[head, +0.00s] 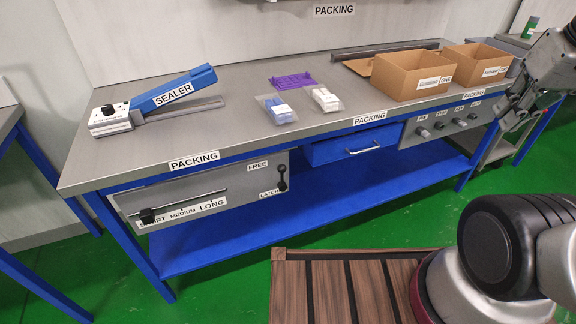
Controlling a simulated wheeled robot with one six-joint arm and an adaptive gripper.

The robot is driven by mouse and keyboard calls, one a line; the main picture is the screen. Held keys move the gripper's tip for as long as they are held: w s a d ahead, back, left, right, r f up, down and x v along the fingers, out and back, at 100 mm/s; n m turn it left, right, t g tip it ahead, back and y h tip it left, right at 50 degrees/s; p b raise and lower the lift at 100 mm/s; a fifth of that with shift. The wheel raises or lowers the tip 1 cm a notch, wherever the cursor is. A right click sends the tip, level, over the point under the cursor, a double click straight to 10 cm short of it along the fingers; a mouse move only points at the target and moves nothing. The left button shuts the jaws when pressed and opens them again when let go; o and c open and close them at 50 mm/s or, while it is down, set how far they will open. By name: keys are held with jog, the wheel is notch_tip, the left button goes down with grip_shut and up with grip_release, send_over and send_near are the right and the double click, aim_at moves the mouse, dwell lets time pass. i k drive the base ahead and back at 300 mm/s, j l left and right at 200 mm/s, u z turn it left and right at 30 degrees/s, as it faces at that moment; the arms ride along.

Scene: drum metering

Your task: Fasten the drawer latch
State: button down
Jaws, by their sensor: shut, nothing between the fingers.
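The latch lever (282,178) is a small black upright lever with rounded ends, on the grey panel under the bench's front edge. A FREE label (257,165) is above it and a LATCH label (270,193) below it. I cannot tell which end is the pivot, so its setting is unclear. The blue drawer (325,151) with a silver handle (363,148) is just right of the lever. I cannot tell whether it is fully in. My gripper (503,108) is shut and empty at the right, in front of the bench's right end, far from the lever.
A slider (147,216) with SHORT, MEDIUM and LONG marks is on the left panel. Several knobs (440,126) are on the right panel. A sealer (160,100), small packets (277,108), a purple piece (292,81) and open cardboard boxes (405,82) stand on the bench (235,130).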

aim_at(282, 168)
jog(key=j+z, duration=0.4)
jog(key=k+j+z, duration=0.1)
jog(key=j+z, duration=0.15)
jog(key=z, duration=0.15)
jog(key=k+j+z, duration=0.1)
jog(key=j, duration=0.25)
jog(key=k+j, duration=0.15)
jog(key=j, duration=0.25)
jog(key=k+j+z, duration=0.15)
jog(key=j, duration=0.2)
jog(key=k+j+z, duration=0.1)
jog(key=j, duration=0.25)
jog(key=k+j+z, duration=0.1)
jog(key=k+j, duration=0.35)
jog(key=j, duration=0.2)
jog(key=k+j, duration=0.2)
jog(key=j, duration=0.2)
jog(key=k+j, duration=0.25)
jog(key=j, duration=0.2)
